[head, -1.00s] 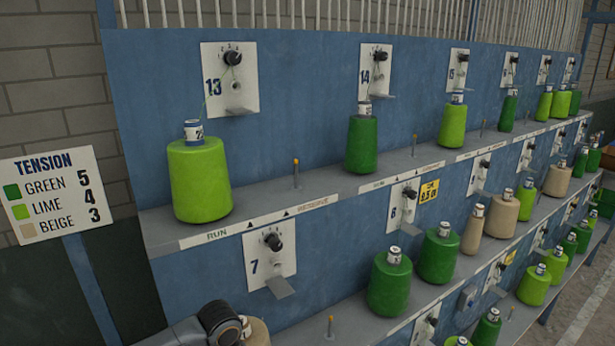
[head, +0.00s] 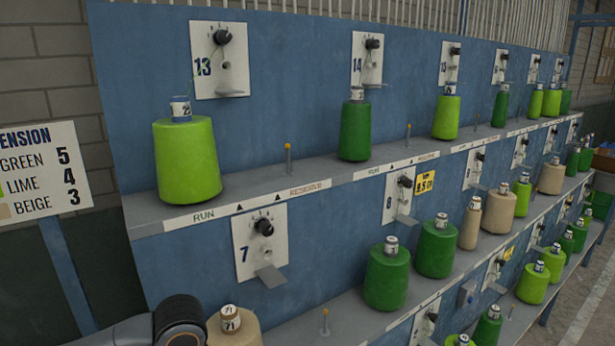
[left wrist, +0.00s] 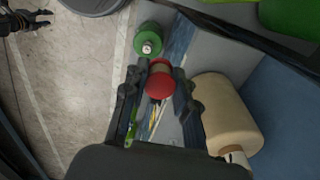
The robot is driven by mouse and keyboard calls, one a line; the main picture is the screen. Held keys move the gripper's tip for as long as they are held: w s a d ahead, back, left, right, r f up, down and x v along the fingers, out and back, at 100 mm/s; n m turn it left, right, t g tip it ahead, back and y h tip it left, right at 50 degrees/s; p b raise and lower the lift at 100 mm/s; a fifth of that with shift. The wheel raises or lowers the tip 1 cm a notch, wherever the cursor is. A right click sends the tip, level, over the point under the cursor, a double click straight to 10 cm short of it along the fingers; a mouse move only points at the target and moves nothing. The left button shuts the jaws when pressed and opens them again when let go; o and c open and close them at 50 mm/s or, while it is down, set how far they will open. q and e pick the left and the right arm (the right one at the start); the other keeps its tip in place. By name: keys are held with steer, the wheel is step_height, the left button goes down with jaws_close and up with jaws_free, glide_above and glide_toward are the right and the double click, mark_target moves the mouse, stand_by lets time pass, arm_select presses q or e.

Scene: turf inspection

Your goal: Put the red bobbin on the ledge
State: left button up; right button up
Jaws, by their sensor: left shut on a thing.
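The red bobbin (left wrist: 158,84) is between the two fingers of my left gripper (left wrist: 160,88) in the left wrist view. The fingers are shut on it, one on each side. In the head view, part of my left arm shows at the bottom left, and the red bobbin and fingertips are out of sight. Grey shelf ledges run along the blue panel, an upper one (head: 260,182) and a lower one (head: 350,318). Small metal ledges stick out under the dials, such as the one under dial 7 (head: 270,275).
A beige bobbin (head: 234,332) marked 71 stands close beside my left arm; a beige bobbin (left wrist: 225,112) is right of the gripper in the wrist view. A green bobbin (left wrist: 148,38) is beyond the fingertips. A bare peg (head: 325,322) stands between the beige and green bobbins.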

arm_select(q)
steer(key=s+a+n+b, duration=0.1)
steer(key=s+n+b, duration=0.3)
steer(key=n, duration=0.7)
steer(key=shift+s+a, duration=0.3)
steer(key=shift+s, duration=0.65)
steer(key=shift+a+f, duration=0.1)
